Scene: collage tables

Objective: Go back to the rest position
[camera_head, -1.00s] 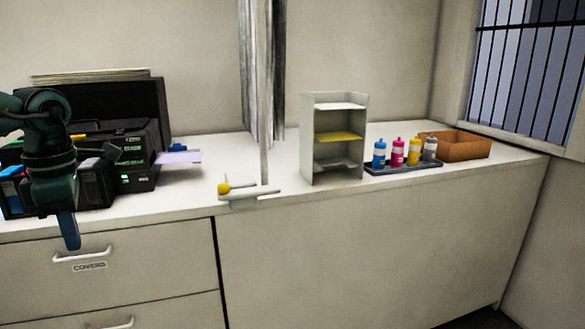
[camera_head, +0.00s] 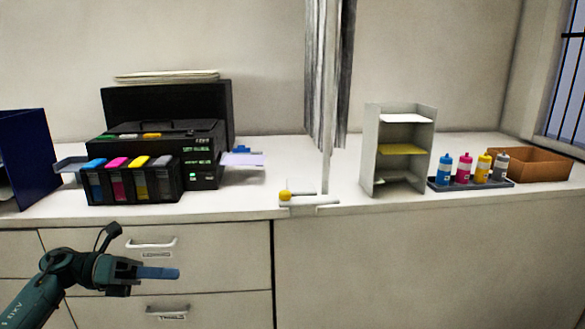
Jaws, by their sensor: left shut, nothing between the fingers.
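My left gripper (camera_head: 158,273) is at the lower left, in front of the cabinet drawers and below the countertop's front edge. Its fingers are shut with nothing between them and point to the right. It looks apart from the upper drawer handle (camera_head: 151,245) and the lower drawer handle (camera_head: 167,311). My right gripper is not in view.
A black printer (camera_head: 165,110) with an ink tank block (camera_head: 130,183) stands on the countertop (camera_head: 240,204). A grey shelf (camera_head: 370,150), a tray of ink bottles (camera_head: 470,185) and a brown box (camera_head: 535,165) stand to the right. A blue folder (camera_head: 30,155) is at the far left.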

